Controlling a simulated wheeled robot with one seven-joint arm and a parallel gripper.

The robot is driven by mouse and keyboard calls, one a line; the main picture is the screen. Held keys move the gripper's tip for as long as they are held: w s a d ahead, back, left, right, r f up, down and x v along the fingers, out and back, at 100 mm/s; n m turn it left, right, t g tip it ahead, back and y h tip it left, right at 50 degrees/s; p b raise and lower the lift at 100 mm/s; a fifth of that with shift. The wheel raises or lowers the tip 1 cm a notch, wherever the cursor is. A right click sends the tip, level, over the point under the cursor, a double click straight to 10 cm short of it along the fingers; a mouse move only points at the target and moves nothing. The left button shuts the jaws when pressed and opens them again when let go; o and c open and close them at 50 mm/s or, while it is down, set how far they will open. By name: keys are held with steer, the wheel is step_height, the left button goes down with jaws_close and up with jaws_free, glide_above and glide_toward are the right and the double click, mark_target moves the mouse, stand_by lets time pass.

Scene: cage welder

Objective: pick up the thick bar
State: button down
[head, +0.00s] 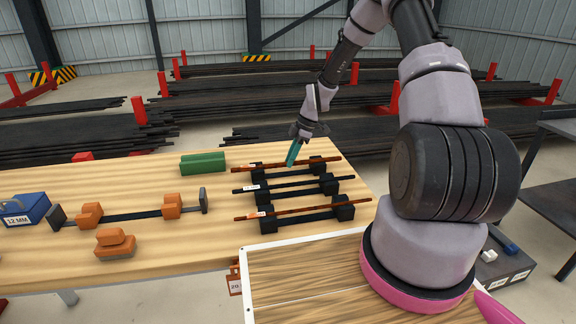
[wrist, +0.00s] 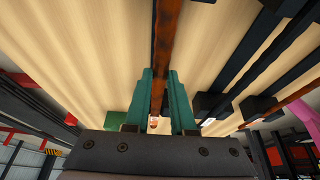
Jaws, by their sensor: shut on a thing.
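Three bars lie across pairs of black rests on the wooden table: a far rust-brown bar (head: 331,159), a middle black bar (head: 290,184) and a near rust-brown bar (head: 300,208). My gripper (head: 291,161) reaches down at the far bar. In the wrist view, its teal fingers (wrist: 163,88) stand on either side of this rust-brown bar (wrist: 165,40) and are shut on it. A small pale tag (wrist: 153,122) shows between the fingers. The far bar appears to be at its rests; I cannot tell whether it touches them. The bars' thicknesses are hard to compare.
A green block (head: 203,163) lies left of the far bar. Orange clamps (head: 172,206) on a dark rail and a blue box (head: 24,211) marked 12 MM are further left. Racks of long dark stock (head: 230,87) stand behind the table (head: 150,172).

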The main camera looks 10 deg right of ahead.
steer(key=shift+w+r, duration=0.1)
steer(key=shift+r, duration=0.05)
stand_by(0.8)
step_height(320, 180, up, 10)
stand_by(0.4)
steer(key=c, duration=1.5)
jaws_free()
jaws_close()
